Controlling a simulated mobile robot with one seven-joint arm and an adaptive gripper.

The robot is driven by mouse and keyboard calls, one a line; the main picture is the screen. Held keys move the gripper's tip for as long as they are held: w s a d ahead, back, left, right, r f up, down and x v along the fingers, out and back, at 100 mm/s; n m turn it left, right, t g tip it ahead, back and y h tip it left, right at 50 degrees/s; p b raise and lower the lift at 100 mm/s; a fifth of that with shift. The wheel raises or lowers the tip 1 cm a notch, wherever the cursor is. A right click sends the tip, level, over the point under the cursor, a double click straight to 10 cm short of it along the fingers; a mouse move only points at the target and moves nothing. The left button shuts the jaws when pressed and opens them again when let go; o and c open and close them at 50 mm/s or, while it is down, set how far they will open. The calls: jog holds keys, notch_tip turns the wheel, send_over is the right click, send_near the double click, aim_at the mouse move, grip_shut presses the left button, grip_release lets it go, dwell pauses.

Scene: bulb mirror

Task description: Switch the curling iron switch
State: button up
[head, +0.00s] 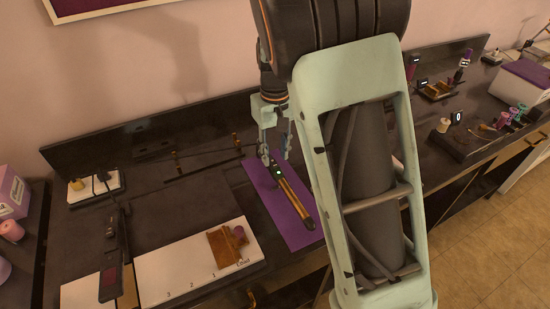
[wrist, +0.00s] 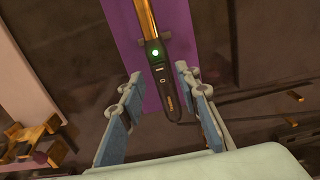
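The curling iron (head: 290,194) lies on a purple mat (head: 258,195) on the dark counter. It has a gold barrel and a black handle (wrist: 164,81). A round green light (wrist: 155,53) glows on the handle in the wrist view, with a small light-coloured mark below it. My gripper (head: 275,158) hangs over the handle end of the iron. In the wrist view its two blue-padded fingers (wrist: 158,84) are spread apart, one on each side of the handle, with nothing held between them. I cannot tell how high the fingertips are above the mat.
A white board (head: 190,268) with a brown item marked off by numbers lies front left. A black hair straightener (head: 110,280) lies left of it. A scale (head: 458,135) and bottles stand at right.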

aim_at(274, 164)
jog(key=shift+f, duration=1.25)
grip_shut()
